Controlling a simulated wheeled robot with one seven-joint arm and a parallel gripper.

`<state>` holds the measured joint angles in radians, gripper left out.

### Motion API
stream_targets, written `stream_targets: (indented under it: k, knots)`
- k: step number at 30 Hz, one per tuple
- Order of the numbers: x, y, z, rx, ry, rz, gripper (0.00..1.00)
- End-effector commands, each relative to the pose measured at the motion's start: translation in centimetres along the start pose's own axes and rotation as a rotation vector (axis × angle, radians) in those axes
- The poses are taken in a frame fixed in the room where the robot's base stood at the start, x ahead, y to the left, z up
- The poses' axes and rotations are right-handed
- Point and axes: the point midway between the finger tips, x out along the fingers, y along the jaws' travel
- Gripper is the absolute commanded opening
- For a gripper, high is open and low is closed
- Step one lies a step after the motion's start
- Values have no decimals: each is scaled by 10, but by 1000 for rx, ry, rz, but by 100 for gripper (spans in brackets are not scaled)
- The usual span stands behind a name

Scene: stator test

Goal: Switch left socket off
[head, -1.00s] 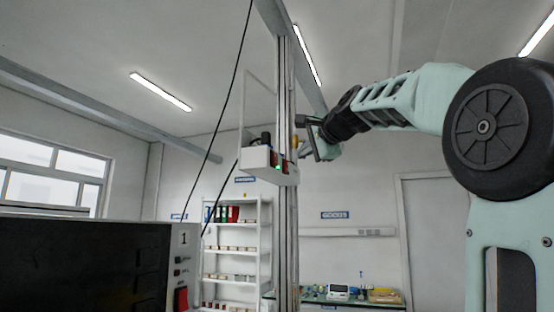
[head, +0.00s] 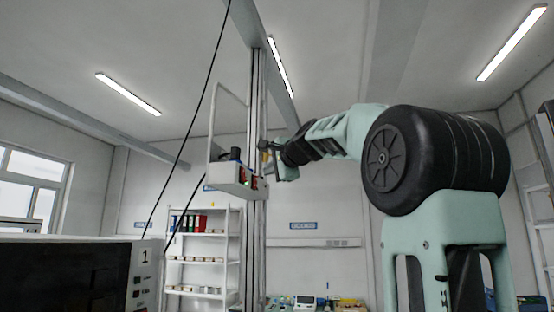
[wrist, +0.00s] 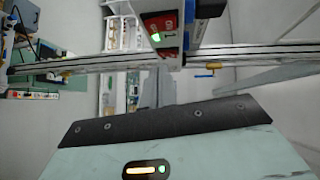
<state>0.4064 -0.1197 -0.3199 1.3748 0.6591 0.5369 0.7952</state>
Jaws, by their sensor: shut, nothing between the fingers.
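A white socket box (head: 232,189) is fixed to the upright metal post, with red parts and one lit green lamp on its face. In the wrist view, the box front is at the top, with red switch faces (wrist: 170,22) beside a lit green lamp (wrist: 155,37). The switch positions are too small to read. My gripper (head: 272,160) is right of the box, close to the post; I cannot tell whether it touches. In the wrist view, my gripper's grey fingers (wrist: 165,88) are shut and empty, pointing toward the box and below it in the picture.
The metal post (head: 256,110) rises beside the box, and black cables (head: 205,100) hang to its left. A numbered cabinet (head: 145,275) stands at lower left. A shelf with binders (head: 190,223) and a workbench (head: 305,302) are behind.

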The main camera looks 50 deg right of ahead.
Motion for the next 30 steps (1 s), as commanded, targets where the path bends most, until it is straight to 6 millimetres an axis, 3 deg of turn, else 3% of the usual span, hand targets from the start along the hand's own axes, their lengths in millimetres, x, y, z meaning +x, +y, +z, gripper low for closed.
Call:
stream_targets:
  k: [4,12,30]
  knots:
    - [31,-2,0,0,0,3,0]
    - [53,-2,24,0,0,0,0]
    - [59,5,30,18,1,-20,0]
